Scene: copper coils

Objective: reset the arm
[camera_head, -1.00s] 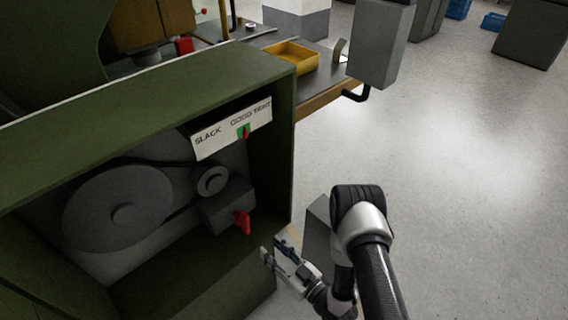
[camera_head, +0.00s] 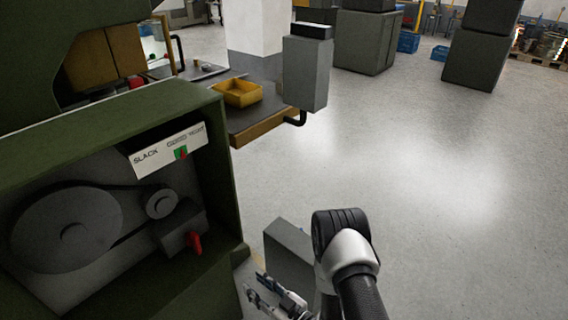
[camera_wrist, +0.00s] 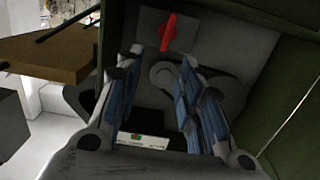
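My arm (camera_head: 345,260) reaches in from the lower right of the head view. My gripper (camera_head: 252,289) is low in that view, just outside the front right corner of the green machine housing (camera_head: 228,190). In the wrist view my gripper (camera_wrist: 158,62) has its two blue-padded fingers apart, with nothing held between them. The open housing shows upside down beyond the fingers. The red lever (camera_wrist: 169,33) stands past the fingertips, apart from them. The lever also shows in the head view (camera_head: 195,244).
Inside the housing are a belt, a large pulley (camera_head: 66,231) and a tension gauge (camera_head: 168,152) with its red needle on the green zone. A bench with a yellow tray (camera_head: 238,93) stands behind. A grey box (camera_head: 290,250) is near my arm. The floor at right is clear.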

